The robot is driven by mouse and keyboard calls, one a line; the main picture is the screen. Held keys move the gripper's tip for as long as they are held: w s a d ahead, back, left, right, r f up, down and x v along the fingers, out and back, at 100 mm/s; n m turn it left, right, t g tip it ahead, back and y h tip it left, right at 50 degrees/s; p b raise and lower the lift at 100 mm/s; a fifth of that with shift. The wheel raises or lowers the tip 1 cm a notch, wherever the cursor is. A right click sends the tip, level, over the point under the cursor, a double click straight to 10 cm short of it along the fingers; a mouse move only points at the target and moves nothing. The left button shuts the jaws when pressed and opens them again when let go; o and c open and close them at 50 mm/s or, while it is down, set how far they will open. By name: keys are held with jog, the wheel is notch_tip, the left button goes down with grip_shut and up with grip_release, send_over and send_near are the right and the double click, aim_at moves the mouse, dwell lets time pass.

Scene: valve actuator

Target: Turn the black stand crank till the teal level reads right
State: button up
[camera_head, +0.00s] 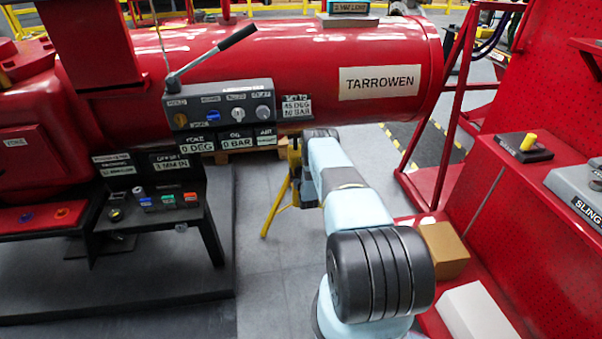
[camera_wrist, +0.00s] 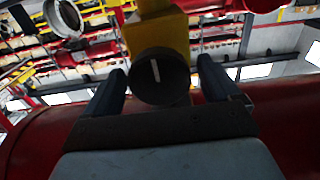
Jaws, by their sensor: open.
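A round black knob with a white line (camera_wrist: 160,77), likely the stand crank, sits against a yellow post (camera_wrist: 158,36) in the wrist view. My gripper (camera_wrist: 161,68) is open, with one finger on each side of the knob; I cannot tell whether either touches it. In the head view the yellow stand (camera_head: 276,206) is under the red cylinder, partly behind my arm, and its crank is hidden. The teal-framed level (camera_head: 348,7) sits on top of the cylinder at the top edge; its small text seems to read "2 MM LONG", but is hard to read.
The red cylinder (camera_head: 290,62) spans the back, with a grey lever panel (camera_head: 219,104) on its front. A black bench (camera_head: 150,208) stands left. A red bench with a cardboard box (camera_head: 443,250) and a white box (camera_head: 478,312) is at right. Grey floor is clear between.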

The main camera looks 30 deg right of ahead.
jog(key=shift+c, duration=0.2)
jog(key=c, duration=0.9)
jog(key=shift+s+d, duration=0.1)
jog(key=shift+d, duration=0.2)
jog(key=shift+c, duration=0.3)
jog(key=shift+a, duration=0.25)
jog(key=shift+m, duration=0.3)
